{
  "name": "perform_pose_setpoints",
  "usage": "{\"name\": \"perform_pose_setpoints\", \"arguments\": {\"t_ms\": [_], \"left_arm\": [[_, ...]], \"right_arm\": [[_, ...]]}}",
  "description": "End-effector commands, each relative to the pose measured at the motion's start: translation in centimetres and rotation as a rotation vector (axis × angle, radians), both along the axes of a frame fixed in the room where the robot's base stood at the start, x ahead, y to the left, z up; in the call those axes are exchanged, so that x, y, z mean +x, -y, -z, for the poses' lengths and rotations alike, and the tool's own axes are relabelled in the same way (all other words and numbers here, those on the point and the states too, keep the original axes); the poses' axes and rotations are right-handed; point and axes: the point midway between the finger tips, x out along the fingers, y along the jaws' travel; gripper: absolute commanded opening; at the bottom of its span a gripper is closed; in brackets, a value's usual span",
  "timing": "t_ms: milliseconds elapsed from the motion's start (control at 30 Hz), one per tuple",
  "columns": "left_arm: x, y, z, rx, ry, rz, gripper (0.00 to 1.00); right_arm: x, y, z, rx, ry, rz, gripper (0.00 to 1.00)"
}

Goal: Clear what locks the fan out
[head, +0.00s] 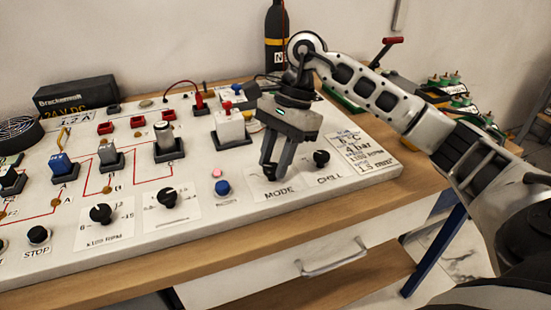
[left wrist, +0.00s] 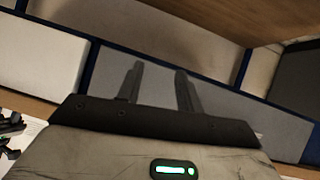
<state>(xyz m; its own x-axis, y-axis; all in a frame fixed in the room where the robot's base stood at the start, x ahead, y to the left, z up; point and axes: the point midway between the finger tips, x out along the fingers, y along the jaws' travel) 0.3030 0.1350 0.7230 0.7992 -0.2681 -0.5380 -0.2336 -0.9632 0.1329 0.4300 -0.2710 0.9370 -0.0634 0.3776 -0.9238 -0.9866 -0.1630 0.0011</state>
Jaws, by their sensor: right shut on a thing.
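The gauge board (head: 240,235) lies on a wooden bench in the head view. My right gripper (head: 270,172) reaches down to its front right and is shut on the dark MODE knob (head: 269,176), which the fingers mostly hide. The black CHILL knob (head: 321,158) stands just right of it, untouched. The fan (head: 18,133) is at the far left, partly cut off by the frame edge. My left gripper (left wrist: 160,72) shows only in the left wrist view. Its fingers are apart with nothing between them.
Black rpm-type knobs (head: 101,214), a blue button (head: 222,187) and several switch blocks (head: 165,143) stand left of my right gripper. A red-and-white block (head: 230,127) is close behind it. A black power supply (head: 75,93) and a dark bottle (head: 276,45) stand at the back.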

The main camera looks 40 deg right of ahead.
Motion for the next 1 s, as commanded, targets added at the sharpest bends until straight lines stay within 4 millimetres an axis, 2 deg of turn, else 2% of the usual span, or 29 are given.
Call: {"name": "perform_pose_setpoints", "arguments": {"t_ms": [400,433,500,833,1000], "left_arm": [[-0.1,0.0,0.0,-0.002,-0.001,-0.002,0.36],[-0.1,0.0,0.0,-0.002,-0.001,-0.002,0.36],[0.0,0.0,0.0,-0.003,0.0,-0.002,0.36],[0.2,0.0,-0.2,-0.003,0.007,-0.002,0.36],[0.4,0.0,-0.3,-0.003,0.013,-0.002,0.36]], "right_arm": [[0.0,0.0,-0.2,0.002,0.004,-0.01,0.08],[0.0,0.0,-0.2,0.002,0.005,-0.01,0.33],[0.0,0.0,-0.2,0.002,0.005,-0.01,0.52],[0.1,0.1,-0.3,0.0,0.002,-0.008,0.52],[0.3,0.8,-2.2,0.0,0.007,-0.006,0.52]]}}
